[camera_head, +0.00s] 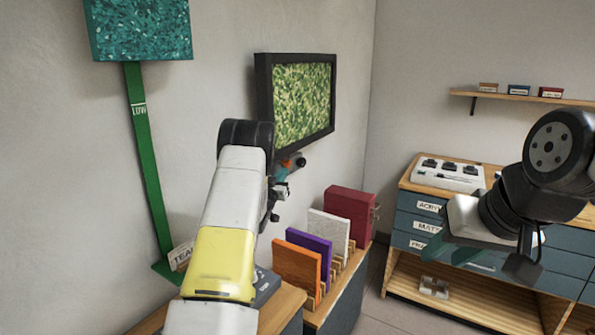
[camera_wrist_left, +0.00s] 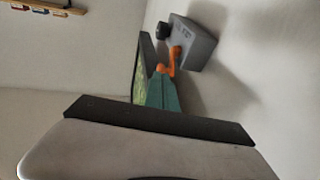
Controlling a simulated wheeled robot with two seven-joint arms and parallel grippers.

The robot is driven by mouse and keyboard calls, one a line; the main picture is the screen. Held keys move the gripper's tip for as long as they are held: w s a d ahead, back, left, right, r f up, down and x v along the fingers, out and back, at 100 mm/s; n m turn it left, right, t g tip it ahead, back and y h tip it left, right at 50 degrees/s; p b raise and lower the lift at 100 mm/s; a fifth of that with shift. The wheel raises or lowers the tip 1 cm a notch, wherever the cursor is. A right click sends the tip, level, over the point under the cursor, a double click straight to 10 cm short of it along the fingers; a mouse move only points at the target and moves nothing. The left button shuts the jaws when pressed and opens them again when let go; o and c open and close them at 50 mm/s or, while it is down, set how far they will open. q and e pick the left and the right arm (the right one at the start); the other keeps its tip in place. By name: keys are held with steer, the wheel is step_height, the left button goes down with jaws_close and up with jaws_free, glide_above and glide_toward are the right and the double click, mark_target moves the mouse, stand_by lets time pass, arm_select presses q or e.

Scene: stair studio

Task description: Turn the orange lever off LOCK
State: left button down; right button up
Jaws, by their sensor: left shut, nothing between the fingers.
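The orange lever (camera_wrist_left: 173,62) sticks out from a grey box (camera_wrist_left: 198,45) with a dark round knob, on the wall. In the head view only a small bit of the lever's orange (camera_head: 285,162) shows, just below the framed green picture. My left gripper (camera_head: 281,174) is there, shut and empty, partly hidden by its own wrist. In the left wrist view its teal fingers (camera_wrist_left: 162,95) appear close to the lever; I cannot tell whether they touch it. No LOCK marking is readable. My right gripper (camera_head: 470,250) hangs in front of the drawer cabinet, away from the lever; its opening is unclear.
The framed picture (camera_head: 302,98) hangs beside the lever. Below stand orange (camera_head: 296,266), purple (camera_head: 312,250) and white (camera_head: 329,230) panels and a red binder (camera_head: 350,208). A green strip (camera_head: 148,160) is at left. A drawer cabinet (camera_head: 420,220) is at right.

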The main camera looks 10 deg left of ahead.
mark_target(288, 164)
arm_select(q)
steer(key=x, duration=0.3)
stand_by(0.4)
steer(key=shift+w+d+r, duration=0.1)
steer(key=shift+w+r, duration=0.05)
steer(key=shift+r, duration=0.3)
steer(key=shift+w+r, duration=0.2)
steer(key=shift+r, duration=0.2)
steer(key=shift+f, duration=0.1)
